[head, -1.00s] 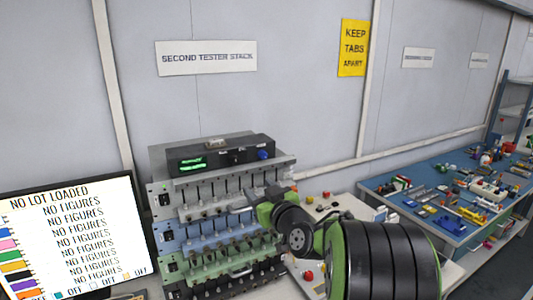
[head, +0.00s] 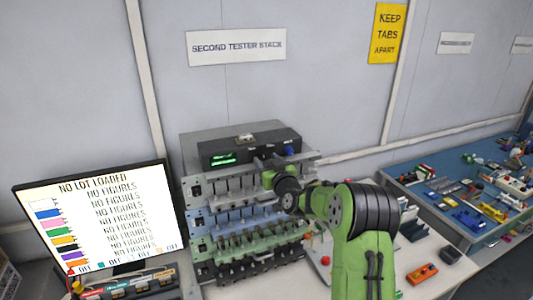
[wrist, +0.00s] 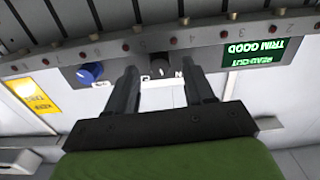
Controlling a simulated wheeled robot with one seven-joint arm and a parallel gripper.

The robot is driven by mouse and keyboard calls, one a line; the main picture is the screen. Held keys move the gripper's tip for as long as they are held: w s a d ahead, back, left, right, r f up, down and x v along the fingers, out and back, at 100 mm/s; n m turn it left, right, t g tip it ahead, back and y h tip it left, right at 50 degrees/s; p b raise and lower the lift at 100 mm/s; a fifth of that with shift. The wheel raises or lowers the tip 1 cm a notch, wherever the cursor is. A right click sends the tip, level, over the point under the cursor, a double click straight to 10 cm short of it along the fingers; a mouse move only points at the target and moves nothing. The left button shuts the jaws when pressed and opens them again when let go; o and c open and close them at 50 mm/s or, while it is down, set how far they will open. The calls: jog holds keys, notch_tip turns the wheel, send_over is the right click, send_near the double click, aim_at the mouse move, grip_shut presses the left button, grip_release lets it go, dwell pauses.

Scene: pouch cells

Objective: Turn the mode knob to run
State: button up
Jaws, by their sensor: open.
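A black tester box (head: 230,148) sits on top of the tester stack, with a lit green read-out (head: 223,159) on its front. The wrist view is upside down and shows a black knob (wrist: 160,67) with a pale mark and a blue knob (wrist: 90,73) on this front. Lettering by the knobs is partly hidden, so I cannot tell which one is labelled mode. My gripper (wrist: 158,82) is open, its fingers on either side of the black knob; contact cannot be told. In the head view my gripper (head: 266,163) hides the black knob.
The read-out in the wrist view (wrist: 262,53) says "TRIM GOOD". Below the box are rows of clamps (head: 240,220). A monitor (head: 100,225) stands left. An orange block (head: 422,273) lies on the white bench at right, before a cluttered blue table (head: 460,235).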

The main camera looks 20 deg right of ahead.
jog(key=shift+w, duration=0.5)
grip_shut()
jog(key=shift+f, duration=0.1)
jog(key=shift+b, duration=0.45)
